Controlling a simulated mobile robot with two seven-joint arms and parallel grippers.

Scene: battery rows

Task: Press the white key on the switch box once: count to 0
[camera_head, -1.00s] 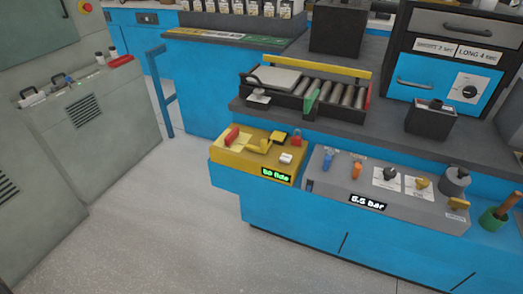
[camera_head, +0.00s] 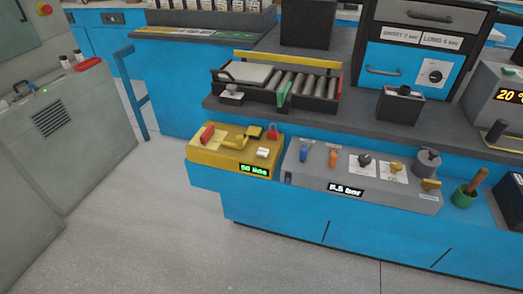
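The yellow switch box (camera_head: 207,158) stands on a blue ledge in front of the grey counter, left of centre in the head view. Its small white key (camera_head: 263,152) is on the top at the right, near the front edge. A red lever (camera_head: 207,134), a yellow handle (camera_head: 236,142) and a red padlock-like piece (camera_head: 272,131) are also on top. A green-lit display (camera_head: 255,171) on its front is too small to read surely. Neither of my grippers is in view, and nothing touches the box.
A grey panel (camera_head: 310,180) with coloured knobs and a pressure display stands right of the switch box. Behind are a roller tray (camera_head: 300,86) and a black box (camera_head: 400,105). A green cup (camera_head: 464,195) stands at the right. Open floor (camera_head: 180,235) lies in front.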

